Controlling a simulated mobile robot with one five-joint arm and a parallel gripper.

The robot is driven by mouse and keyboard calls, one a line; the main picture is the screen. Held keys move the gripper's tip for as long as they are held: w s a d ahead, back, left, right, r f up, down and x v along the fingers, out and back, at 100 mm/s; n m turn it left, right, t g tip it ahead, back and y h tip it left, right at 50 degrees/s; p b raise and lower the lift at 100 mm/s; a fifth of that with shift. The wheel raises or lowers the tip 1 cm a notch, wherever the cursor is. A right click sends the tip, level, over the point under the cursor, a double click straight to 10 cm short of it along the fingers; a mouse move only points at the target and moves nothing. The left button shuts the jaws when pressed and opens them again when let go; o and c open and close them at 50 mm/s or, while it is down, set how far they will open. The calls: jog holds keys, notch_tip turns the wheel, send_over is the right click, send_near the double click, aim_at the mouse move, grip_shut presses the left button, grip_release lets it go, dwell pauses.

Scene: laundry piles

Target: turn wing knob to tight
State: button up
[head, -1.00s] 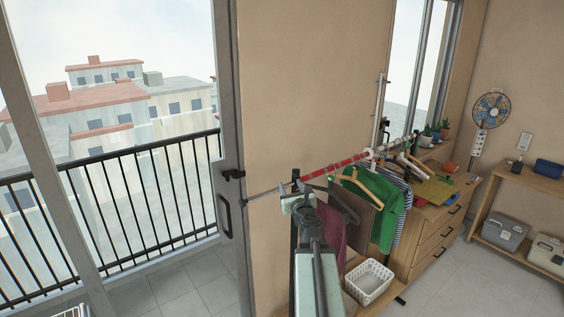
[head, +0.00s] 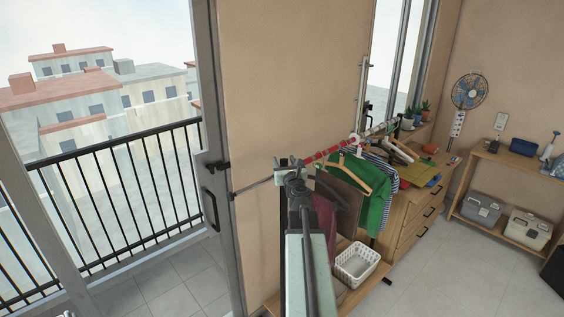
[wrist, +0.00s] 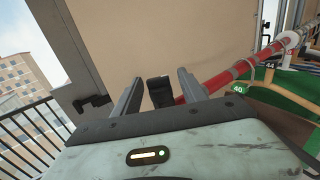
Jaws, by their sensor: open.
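My gripper (head: 290,168) is at the near end of the clothes rail, and its jaws are open. In the wrist view its two grey fingers (wrist: 160,76) stand apart, with a black block-like part (wrist: 160,92) between them, likely the wing knob. I see a gap on both sides of that part, and I cannot tell its wing angle. The red and white striped rail (wrist: 222,78) runs up and right from beside the right finger. It also shows in the head view (head: 328,152), where my gripper and arm hide the knob.
A green garment (head: 376,205) and other clothes hang on the rail, right of my arm. A white basket (head: 357,264) stands below them. A wooden dresser (head: 420,212) is beyond. A glass door with a black handle (head: 211,208) is on the left.

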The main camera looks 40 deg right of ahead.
jog(key=shift+a, duration=0.1)
grip_shut()
